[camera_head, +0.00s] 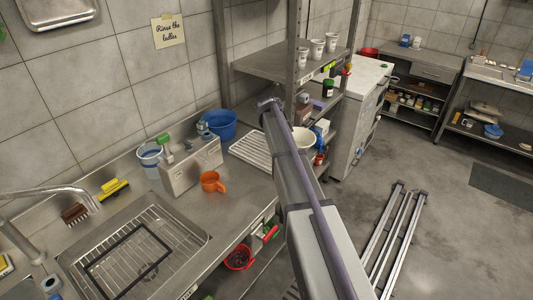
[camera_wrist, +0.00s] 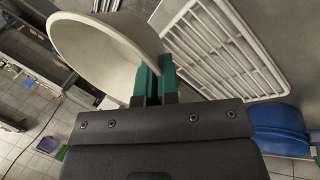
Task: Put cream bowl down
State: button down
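The cream bowl (camera_wrist: 100,52) fills the upper left of the wrist view, with its rim at the green fingers of my gripper (camera_wrist: 154,78). The fingers are close together with the bowl's wall between them. In the head view the bowl (camera_head: 304,138) shows just right of my arm, near the right end of the steel counter. My arm hides the gripper and part of the bowl there. I cannot tell whether the bowl touches anything below it.
A white slatted rack (camera_head: 254,151) lies on the counter left of my arm; it also shows in the wrist view (camera_wrist: 228,50). A blue bucket (camera_head: 219,124) and orange mug (camera_head: 212,181) stand nearby. A metal shelf post (camera_head: 293,60) rises close behind my arm.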

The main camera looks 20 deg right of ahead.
jog(key=w+f+n+t+b, duration=0.1)
jog(key=f+n+b, duration=0.2)
jog(key=n, duration=0.1)
jog(key=w+f+n+t+y+b, duration=0.1)
jog(key=f+n+t+b, duration=0.1)
jog(key=f+n+b, duration=0.2)
jog(key=w+f+n+t+y+b, duration=0.1)
jog(key=w+f+n+b, duration=0.1)
jog(key=f+n+b, duration=0.2)
jog(key=shift+d+f+n+t, duration=0.2)
jog(key=shift+d+n+t, duration=0.2)
jog(key=shift+n, duration=0.4)
jog(key=shift+r, duration=0.3)
jog(key=c, duration=1.8)
grip_release()
jog(key=shift+f, duration=0.2)
jog(key=o, duration=0.4)
jog(key=shift+o, duration=0.2)
jog(key=shift+r, duration=0.1)
